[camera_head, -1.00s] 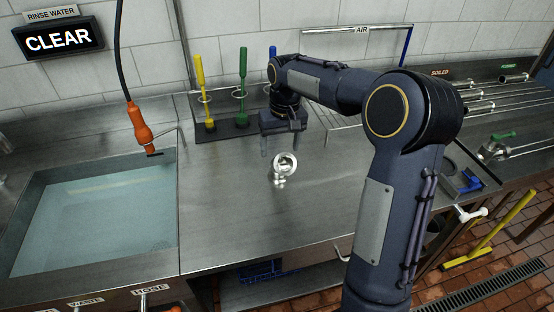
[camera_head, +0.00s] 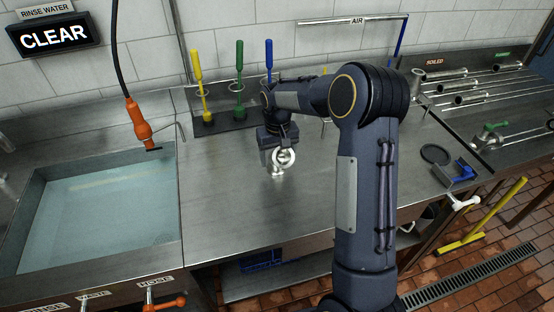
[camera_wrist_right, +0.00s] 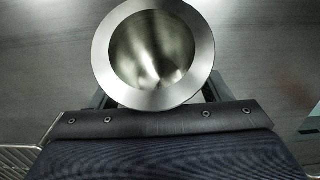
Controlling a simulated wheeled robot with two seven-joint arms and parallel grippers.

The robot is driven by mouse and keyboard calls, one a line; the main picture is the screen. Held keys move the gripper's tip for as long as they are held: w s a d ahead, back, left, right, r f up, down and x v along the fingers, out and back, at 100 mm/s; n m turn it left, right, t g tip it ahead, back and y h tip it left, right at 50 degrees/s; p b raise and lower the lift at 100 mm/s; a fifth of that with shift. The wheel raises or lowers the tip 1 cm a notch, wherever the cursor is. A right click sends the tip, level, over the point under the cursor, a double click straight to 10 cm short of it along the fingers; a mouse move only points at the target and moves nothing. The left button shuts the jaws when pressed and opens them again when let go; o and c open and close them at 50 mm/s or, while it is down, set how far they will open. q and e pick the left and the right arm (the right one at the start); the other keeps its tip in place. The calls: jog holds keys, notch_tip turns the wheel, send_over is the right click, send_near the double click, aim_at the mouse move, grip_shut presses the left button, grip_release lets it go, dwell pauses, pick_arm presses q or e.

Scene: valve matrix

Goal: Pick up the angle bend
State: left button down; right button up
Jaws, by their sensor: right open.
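The angle bend (camera_head: 284,158) is a shiny metal elbow with a round flange, standing on the steel counter (camera_head: 225,215). In the right wrist view its flange ring (camera_wrist_right: 203,55) fills the upper middle and its hollow bore faces the camera. My right gripper (camera_head: 279,163) is open, pointing down right at the bend. In the wrist view its fingers show partly on either side of the bend, mostly hidden behind the ring. I cannot tell whether they touch it. My left gripper is not in view.
A water-filled sink (camera_head: 100,205) lies left, with an orange spray handle (camera_head: 138,120) hanging above it. Yellow, green and blue brushes stand in a rack (camera_head: 225,118) at the back. Metal tubes and a blue-handled part (camera_head: 463,172) are right. The counter's front is clear.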

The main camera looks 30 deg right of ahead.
jog(key=c, duration=1.3)
jog(key=shift+r, duration=0.1)
